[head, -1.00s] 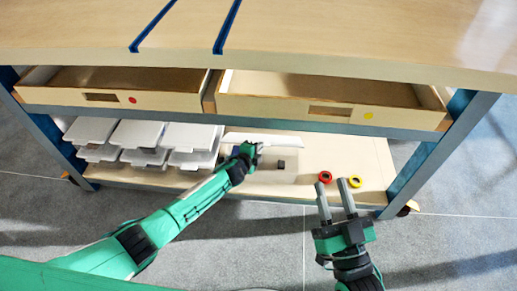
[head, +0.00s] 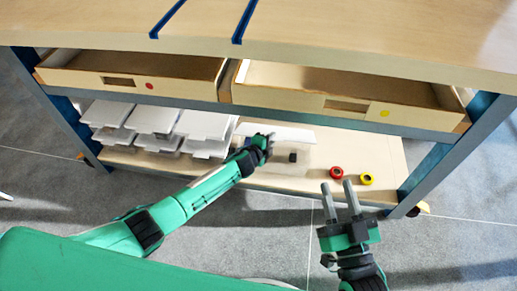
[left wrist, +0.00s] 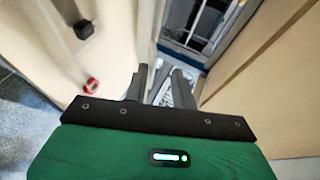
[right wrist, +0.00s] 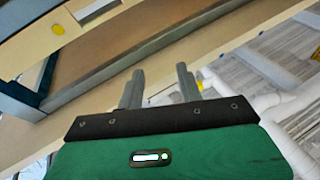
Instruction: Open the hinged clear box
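The clear box (head: 270,164) stands on the lower shelf, right of the white trays. It is so see-through that its walls are hard to make out. A pale panel (head: 292,136), seemingly its lid, shows along its back; its exact angle is unclear. A small black block (head: 292,157) shows within the box's outline. My left gripper (head: 268,141) is at the panel, over the box; contact cannot be made out. In the left wrist view its fingers (left wrist: 158,82) look apart, with no clear object between them. My right gripper (head: 344,190) is open and empty in front of the shelf.
White trays (head: 155,118) are stacked at the shelf's left. A red roll (head: 336,173) and a yellow roll (head: 367,179) lie to the right. Two open drawers (head: 130,78) (head: 340,95) overhang the shelf, leaving limited height.

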